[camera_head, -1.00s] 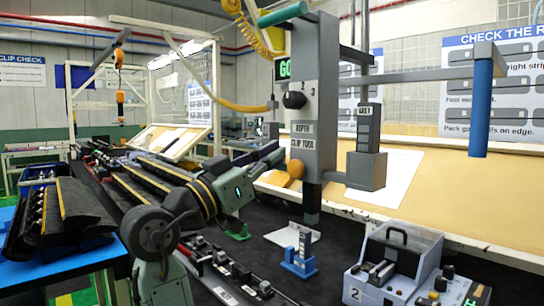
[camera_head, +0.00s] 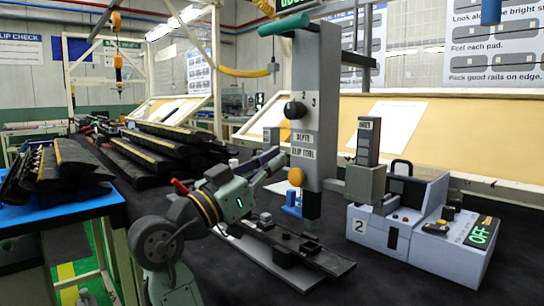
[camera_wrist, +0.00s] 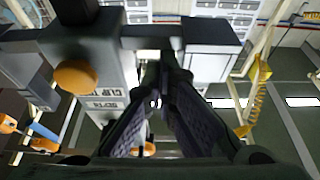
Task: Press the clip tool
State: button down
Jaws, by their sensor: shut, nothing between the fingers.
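The clip tool (camera_head: 311,110) is a tall grey column with a teal handle (camera_head: 292,24) on top. It has a black knob (camera_head: 295,110), an orange button (camera_head: 296,177) and a label reading "CLIP TOOL". The label and orange button (camera_wrist: 76,77) also show in the wrist view, left of the fingers. My gripper (camera_head: 279,157) is shut and empty, just left of the column near the label. Whether it touches the column I cannot tell. In the wrist view the fingers (camera_wrist: 163,75) converge together. A dark rail (camera_head: 285,246) lies below the tool's lower end.
A blue stand (camera_head: 292,201) is behind the rail. Dark trim strips lie on the blue table (camera_head: 60,210) and the bench at left. The dark bench front is clear.

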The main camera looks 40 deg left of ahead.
aim_at(282, 175)
jog(key=shift+f+b, duration=0.9)
jog(key=shift+f, duration=0.85)
